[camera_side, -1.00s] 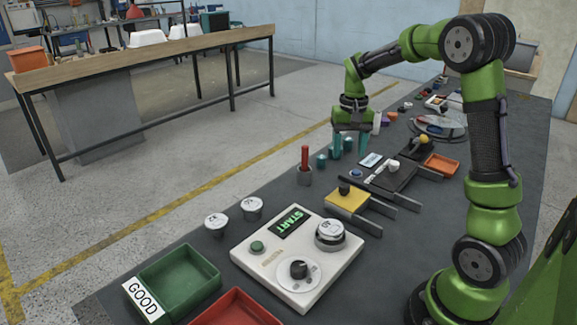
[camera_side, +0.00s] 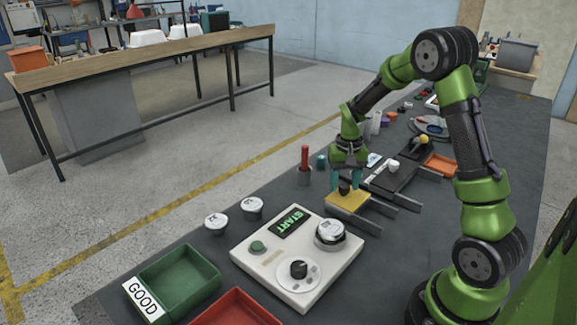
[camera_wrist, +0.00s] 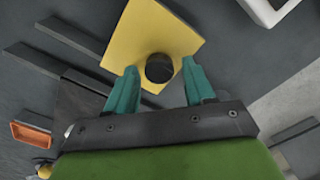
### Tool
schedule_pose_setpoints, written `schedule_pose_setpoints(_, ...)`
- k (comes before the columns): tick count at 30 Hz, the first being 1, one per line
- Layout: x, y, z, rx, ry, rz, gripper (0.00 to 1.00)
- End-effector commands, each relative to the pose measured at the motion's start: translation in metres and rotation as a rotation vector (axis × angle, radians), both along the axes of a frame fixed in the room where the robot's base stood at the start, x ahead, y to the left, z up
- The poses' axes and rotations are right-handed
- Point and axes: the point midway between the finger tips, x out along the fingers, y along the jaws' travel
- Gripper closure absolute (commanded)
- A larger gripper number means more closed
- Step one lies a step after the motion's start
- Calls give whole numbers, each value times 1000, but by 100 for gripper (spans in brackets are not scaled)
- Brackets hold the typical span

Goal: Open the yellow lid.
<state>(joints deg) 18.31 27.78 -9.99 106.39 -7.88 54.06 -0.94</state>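The yellow lid (camera_side: 347,201) is a flat square plate with a black knob (camera_side: 344,189) on top, lying between dark rails on the bench. It also shows in the wrist view as a yellow plate (camera_wrist: 142,30) with the round knob (camera_wrist: 159,68) near its lower edge. My gripper (camera_side: 346,184) points down over the lid, with its teal fingers on either side of the knob. In the wrist view the fingers of my gripper (camera_wrist: 159,74) are apart, with gaps between them and the knob. What lies under the lid is hidden.
Dark rails (camera_side: 392,197) extend to the right of the lid. A white START panel (camera_side: 297,260) with a dial stands in front. A red stick in a holder (camera_side: 305,165) stands to the left. A black slide box (camera_side: 392,174) and an orange tray (camera_side: 441,165) are behind.

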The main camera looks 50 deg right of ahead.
Motion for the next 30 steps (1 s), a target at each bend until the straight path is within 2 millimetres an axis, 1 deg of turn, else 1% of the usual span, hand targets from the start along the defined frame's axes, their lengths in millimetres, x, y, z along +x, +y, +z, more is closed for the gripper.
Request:
schedule_pose_setpoints(1, 0, 0, 0, 0, 0, 0, 55)
schedule_pose_setpoints(9, 0, 0, 0, 0, 0, 0, 97)
schedule_pose_setpoints(10, 0, 0, 0, 0, 0, 0, 100)
schedule_pose_setpoints(17, -2, 0, 1, 0, 0, 0, 100)
schedule_pose_setpoints(20, -16, 0, 1, 1, 1, -2, 100)
schedule_pose_setpoints(24, -46, 0, 1, 0, 0, -2, 100)
schedule_pose_setpoints(27, -63, -1, 1, 0, 0, -2, 100)
schedule_pose_setpoints(30, -73, 0, 1, 0, -1, -1, 100)
